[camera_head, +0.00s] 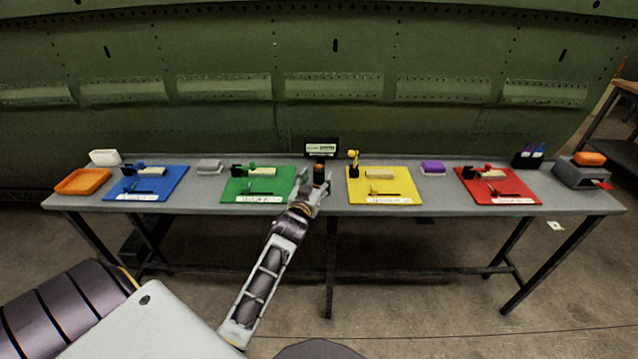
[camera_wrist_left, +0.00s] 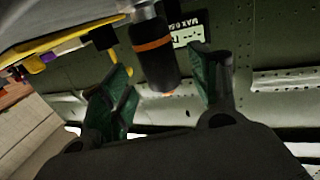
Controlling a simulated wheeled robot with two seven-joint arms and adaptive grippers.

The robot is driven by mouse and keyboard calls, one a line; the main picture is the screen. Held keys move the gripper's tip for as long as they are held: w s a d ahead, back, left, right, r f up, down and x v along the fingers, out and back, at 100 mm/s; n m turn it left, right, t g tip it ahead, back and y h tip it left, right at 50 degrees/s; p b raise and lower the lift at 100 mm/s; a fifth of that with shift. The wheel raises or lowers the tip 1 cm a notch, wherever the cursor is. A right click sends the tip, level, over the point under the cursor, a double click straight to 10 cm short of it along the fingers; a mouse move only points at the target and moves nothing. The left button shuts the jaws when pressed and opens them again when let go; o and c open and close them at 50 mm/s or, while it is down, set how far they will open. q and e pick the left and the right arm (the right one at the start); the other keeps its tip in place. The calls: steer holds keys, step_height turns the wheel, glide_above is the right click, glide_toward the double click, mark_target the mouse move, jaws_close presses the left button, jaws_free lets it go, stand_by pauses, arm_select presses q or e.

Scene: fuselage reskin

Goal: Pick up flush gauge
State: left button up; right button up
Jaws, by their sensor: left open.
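The flush gauge appears to be the small black cylinder (camera_head: 320,174) with an orange top, upright near the middle of the table. In the left wrist view a black cylinder with an orange band (camera_wrist_left: 153,55) shows between the fingers. My left gripper (camera_head: 309,189) is at the table's middle, just in front of and beside the cylinder. In the wrist view its green-padded fingers (camera_wrist_left: 166,82) are spread, with gaps on both sides of the cylinder. The cylinder's lower part is partly hidden by the gripper in the head view. My right gripper is not in view.
The grey table (camera_head: 215,206) carries blue (camera_head: 172,178), green (camera_head: 282,181), yellow (camera_head: 409,183) and red (camera_head: 521,184) mats with small tools. A black sign (camera_head: 321,148) stands behind the cylinder. An orange tray (camera_head: 82,182) is far left; a grey box (camera_head: 580,175) is far right.

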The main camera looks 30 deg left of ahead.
mark_target(317, 176)
arm_select(q)
steer(key=shift+x, duration=1.65)
steer(key=shift+r, duration=0.15)
steer(key=c, duration=1.1)
